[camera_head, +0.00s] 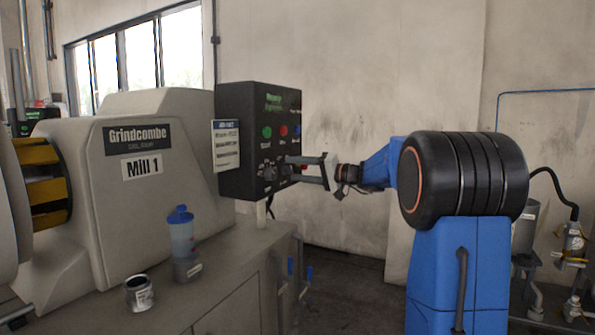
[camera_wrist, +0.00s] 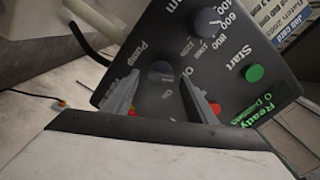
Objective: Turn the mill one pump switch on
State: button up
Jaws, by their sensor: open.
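The pump switch (camera_wrist: 163,73) is a dark round knob beside the word "Pump" on the black control box (camera_head: 243,105) of Mill 1. My gripper (camera_head: 293,168) reaches the lower right of the box's face from the right. In the wrist view my gripper (camera_wrist: 160,77) is open, with one finger on each side of the pump switch. Whether the fingers touch the knob, and which way the knob points, I cannot tell. In the head view the fingers partly cover this corner of the panel.
A speed dial (camera_wrist: 208,22) and a green start button (camera_wrist: 254,73) sit near the pump switch. Red buttons are partly hidden by the fingers. A blue-lidded bottle (camera_head: 181,235) and a small can (camera_head: 139,293) stand on the mill's bench (camera_head: 215,270).

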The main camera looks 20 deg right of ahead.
jog(key=c, duration=1.1)
jog(key=shift+m, duration=0.3)
jog(key=m, duration=1.1)
jog(key=shift+f, duration=0.3)
jog(key=shift+m, duration=0.3)
jog(key=o, duration=1.1)
